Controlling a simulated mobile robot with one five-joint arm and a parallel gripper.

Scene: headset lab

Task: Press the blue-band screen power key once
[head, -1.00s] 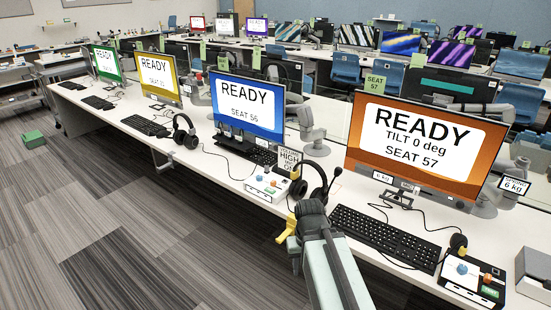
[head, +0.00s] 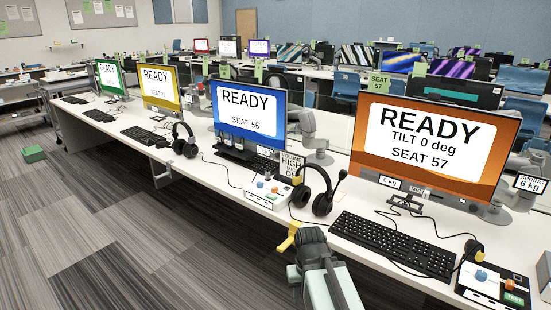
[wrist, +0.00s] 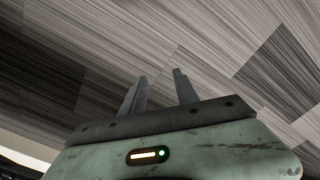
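The blue-band screen (head: 248,115) stands upright on the long white desk, left of centre in the head view, and reads READY and SEAT 56. Its power key is too small to make out. My arm (head: 320,272) rises from the bottom of the head view, in front of the desk edge, well short of the screen. My gripper (wrist: 158,78) shows in the wrist view with its two fingers apart and nothing between them. Striped carpet is behind the fingers; the screen is not in the wrist view.
A white control box (head: 268,192) and a black headset (head: 322,190) stand on the desk between my arm and the blue screen. An orange screen (head: 430,145) and a keyboard (head: 392,245) are at right. A yellow piece (head: 288,237) is by the desk edge.

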